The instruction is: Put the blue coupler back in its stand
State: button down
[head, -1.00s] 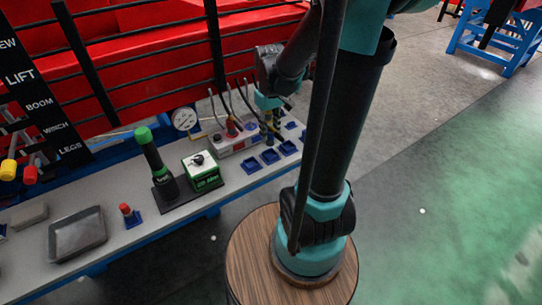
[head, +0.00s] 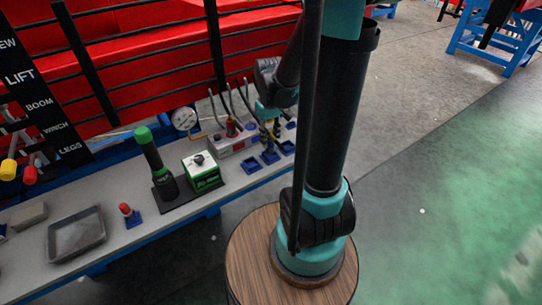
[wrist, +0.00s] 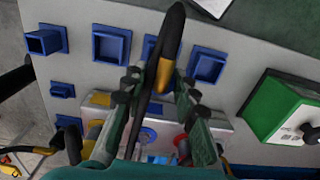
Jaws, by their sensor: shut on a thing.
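My gripper (head: 270,130) hangs over the bench between the valve box and the blue stands. In the wrist view its fingers (wrist: 163,95) are shut on the coupler at the end of a black hose (wrist: 170,35) with a yellow-orange band. No blue shows clearly on the held part, as the fingers hide most of it. Square blue stands sit on the bench: one at the left (wrist: 45,40), one in the middle (wrist: 110,45) and one at the right (wrist: 207,65). The head view shows the near row of stands (head: 250,165) just below and beside the gripper.
The valve box (head: 230,140) carries a red coupler (head: 232,127) and upright hoses. A green-and-white box (head: 203,173), a green-capped black flashlight (head: 155,160), a gauge (head: 184,118) and a grey tray (head: 76,235) stand to the left. Black rails (head: 150,48) run behind the bench.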

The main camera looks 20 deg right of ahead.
jog(key=shift+f, duration=1.35)
jog(key=c, duration=1.1)
grip_release()
jog(key=shift+r, duration=2.45)
notch_tip(320, 180, up, 12)
jog(key=s+f+m+t, duration=0.1)
jog(key=s+f, duration=0.2)
jog(key=f, duration=0.2)
jog(key=s+f+m+t, duration=0.1)
jog(key=s+f, duration=0.2)
jog(key=f, duration=0.2)
jog(key=s+f+m+t, duration=0.1)
jog(key=s+f+t, duration=0.1)
jog(key=f, duration=0.3)
jog(key=shift+s+a+m, duration=0.1)
jog(key=shift+s+m, duration=0.2)
jog(key=shift+s, duration=0.25)
